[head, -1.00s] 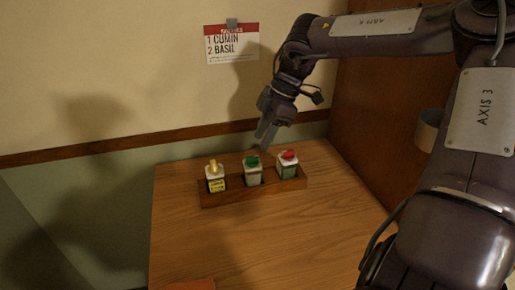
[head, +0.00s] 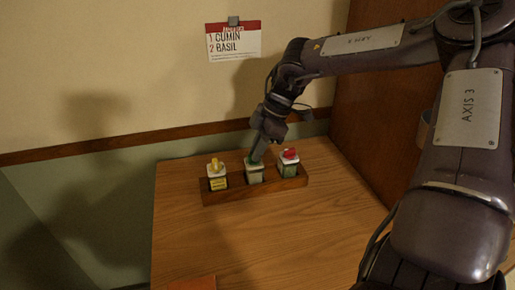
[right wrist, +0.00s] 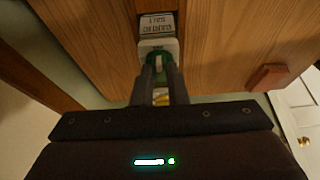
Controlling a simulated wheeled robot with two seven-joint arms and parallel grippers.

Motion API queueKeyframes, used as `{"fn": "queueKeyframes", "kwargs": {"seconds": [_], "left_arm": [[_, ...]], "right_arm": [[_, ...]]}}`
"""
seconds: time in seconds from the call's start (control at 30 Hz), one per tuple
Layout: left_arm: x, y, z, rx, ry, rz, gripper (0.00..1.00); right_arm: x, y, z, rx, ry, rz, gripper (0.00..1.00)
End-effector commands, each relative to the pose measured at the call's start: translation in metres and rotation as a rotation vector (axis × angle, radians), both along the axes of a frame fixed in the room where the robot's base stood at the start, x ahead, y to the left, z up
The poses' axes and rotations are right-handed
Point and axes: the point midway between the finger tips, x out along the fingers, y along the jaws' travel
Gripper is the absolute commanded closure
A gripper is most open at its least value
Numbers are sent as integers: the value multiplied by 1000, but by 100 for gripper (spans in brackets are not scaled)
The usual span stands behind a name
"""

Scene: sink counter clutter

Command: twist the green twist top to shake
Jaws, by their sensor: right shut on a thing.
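The green twist top (head: 250,160) sits on the middle jar (head: 254,174) in a wooden rack (head: 235,193) on the table. My right gripper (head: 257,155) has come down from above and is shut on the green top. In the right wrist view, the fingers (right wrist: 160,80) stand on either side of the green top (right wrist: 157,62), with the jar's pale shoulder and printed label beyond it. The fingers partly hide the top in the head view. My left gripper is not in view.
A yellow-topped jar (head: 217,176) stands left of the middle jar and a red-topped jar (head: 289,163) close on its right. A card (head: 233,42) reading cumin and basil hangs on the wall. The table (head: 280,240) in front is mostly bare.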

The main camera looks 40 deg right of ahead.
Motion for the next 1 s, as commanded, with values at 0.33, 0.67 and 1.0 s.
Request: {"fn": "queueKeyframes", "kwargs": {"seconds": [0.33, 0.67, 1.0], "left_arm": [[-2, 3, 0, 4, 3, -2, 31], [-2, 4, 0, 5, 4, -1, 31], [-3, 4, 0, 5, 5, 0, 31]], "right_arm": [[0, 0, 1, 0, 0, 29, 100], [1, -1, 0, -1, 0, 65, 100], [2, -1, 0, -2, 0, 158, 100]]}}
